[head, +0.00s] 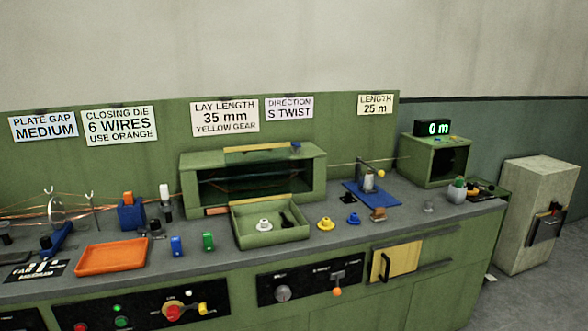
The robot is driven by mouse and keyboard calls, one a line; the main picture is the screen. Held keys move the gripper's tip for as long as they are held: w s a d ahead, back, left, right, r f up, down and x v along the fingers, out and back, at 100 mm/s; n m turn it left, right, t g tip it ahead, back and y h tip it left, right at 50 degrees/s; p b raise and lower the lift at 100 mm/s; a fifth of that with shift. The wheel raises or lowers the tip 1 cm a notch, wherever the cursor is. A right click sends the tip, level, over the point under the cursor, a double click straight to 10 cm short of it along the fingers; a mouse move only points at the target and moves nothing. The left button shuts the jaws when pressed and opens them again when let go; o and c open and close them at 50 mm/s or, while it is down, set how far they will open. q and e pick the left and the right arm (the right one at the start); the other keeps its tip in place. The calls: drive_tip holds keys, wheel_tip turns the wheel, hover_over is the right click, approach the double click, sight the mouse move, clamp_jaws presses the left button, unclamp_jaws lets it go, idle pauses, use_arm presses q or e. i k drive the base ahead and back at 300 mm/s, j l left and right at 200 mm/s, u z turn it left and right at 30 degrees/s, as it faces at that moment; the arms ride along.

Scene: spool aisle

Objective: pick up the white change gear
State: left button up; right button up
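The white change gear (264,225) sits inside the green tray (272,239) in front of the open-fronted green housing on the bench. It looks like a small white stepped disc with a hub. A small black part (287,220) lies to its right in the same tray. A yellow gear (326,223) stands on the bench top just right of the tray, and a blue gear (353,218) stands further right. Neither of my grippers shows in the head view.
The green housing (314,176) rises behind the tray. A blue-based fixture (371,194) stands to the right. Knobs and a lever (337,281) stick out from the bench front.

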sight(263, 226)
drive_tip(key=i+l, duration=0.15)
drive_tip(key=i, duration=0.4)
drive_tip(key=i+l, duration=0.1)
drive_tip(key=i, duration=0.5)
drive_tip(key=i+l, duration=0.15)
drive_tip(key=i, duration=0.4)
drive_tip(key=j+u, duration=0.05)
